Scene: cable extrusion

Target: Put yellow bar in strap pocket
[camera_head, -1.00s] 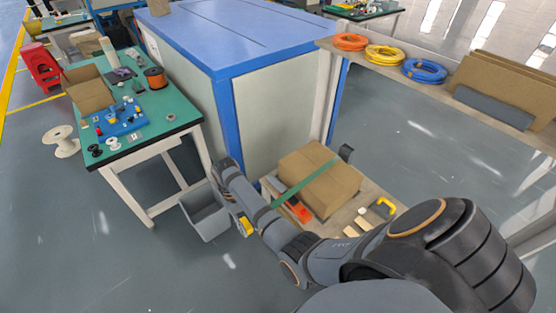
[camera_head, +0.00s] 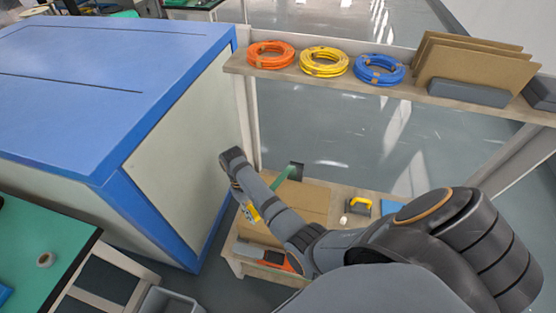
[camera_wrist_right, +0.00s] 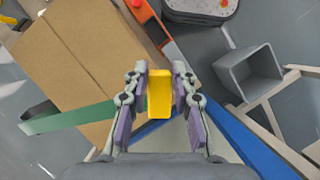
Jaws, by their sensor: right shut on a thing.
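My right gripper (camera_wrist_right: 159,88) is shut on the yellow bar (camera_wrist_right: 159,92), which stands out between its fingers in the wrist view. In the head view the right gripper (camera_head: 246,208) and yellow bar (camera_head: 253,212) are above the left part of the cardboard box (camera_head: 305,201), partly hidden by my arm. A green strap (camera_head: 282,178) crosses the box, with a dark piece (camera_head: 296,170) at its far end. In the wrist view the strap (camera_wrist_right: 72,118) passes left of and behind the gripper. I cannot make out a pocket opening. My left gripper is not in view.
The wooden bench (camera_head: 340,190) carries the box, a yellow-and-black tool (camera_head: 358,205) and an orange item (camera_head: 272,258). A blue-edged cabinet (camera_head: 175,130) stands close on the left. Orange, yellow and blue cable coils (camera_head: 380,70) lie on the shelf above. A grey bin (camera_wrist_right: 247,72) is on the floor.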

